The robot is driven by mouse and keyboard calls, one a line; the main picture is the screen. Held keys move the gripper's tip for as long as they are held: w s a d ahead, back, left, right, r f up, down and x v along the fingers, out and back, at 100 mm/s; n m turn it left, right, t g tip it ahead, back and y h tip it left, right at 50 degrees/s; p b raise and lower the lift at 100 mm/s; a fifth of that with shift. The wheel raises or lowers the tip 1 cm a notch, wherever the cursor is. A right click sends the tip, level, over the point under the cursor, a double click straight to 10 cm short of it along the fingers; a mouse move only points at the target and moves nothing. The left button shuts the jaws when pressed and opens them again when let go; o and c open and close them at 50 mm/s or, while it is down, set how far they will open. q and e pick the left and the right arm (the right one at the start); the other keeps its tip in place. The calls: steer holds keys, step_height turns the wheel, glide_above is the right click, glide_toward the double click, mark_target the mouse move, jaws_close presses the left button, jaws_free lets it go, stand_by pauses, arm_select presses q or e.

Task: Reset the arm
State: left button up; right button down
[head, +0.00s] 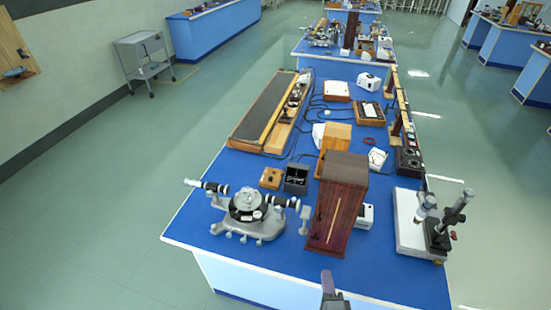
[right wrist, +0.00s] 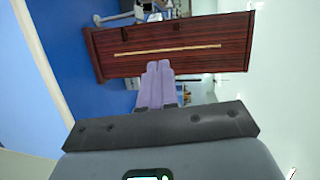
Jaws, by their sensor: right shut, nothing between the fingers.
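My right gripper (head: 327,284) shows at the bottom edge of the head view, just off the near edge of the blue bench. In the right wrist view its two purple fingers (right wrist: 156,84) are together, with nothing between them. A dark red wooden box (head: 336,205) stands upright on the bench beyond the gripper. It also fills the upper part of the right wrist view (right wrist: 180,45), where the fingertips overlap its lower edge in the picture; I cannot tell the gap. My left gripper is in neither view.
The blue bench (head: 205,228) carries a spectrometer (head: 246,208) left of the box and a microscope-like instrument (head: 425,220) on a white base at right. A long wooden rail (head: 265,112), a yellow wooden box (head: 338,136) and cables lie behind. The bench's front left corner is bare.

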steer(key=s+d+n+g+y, duration=0.1)
steer(key=s+d+n+g, duration=0.2)
steer(key=s+n+g, duration=0.55)
steer(key=s+d+n+g+y, duration=0.15)
steer(key=s+n+g, duration=0.35)
steer(key=s+n, duration=0.7)
step_height(320, 180, up, 15)
steer(key=p, duration=1.5)
steer(key=shift+d+r+t+h+p, duration=0.15)
steer(key=shift+d+t+h+p, duration=0.2)
steer(key=shift+d+h+p, duration=0.1)
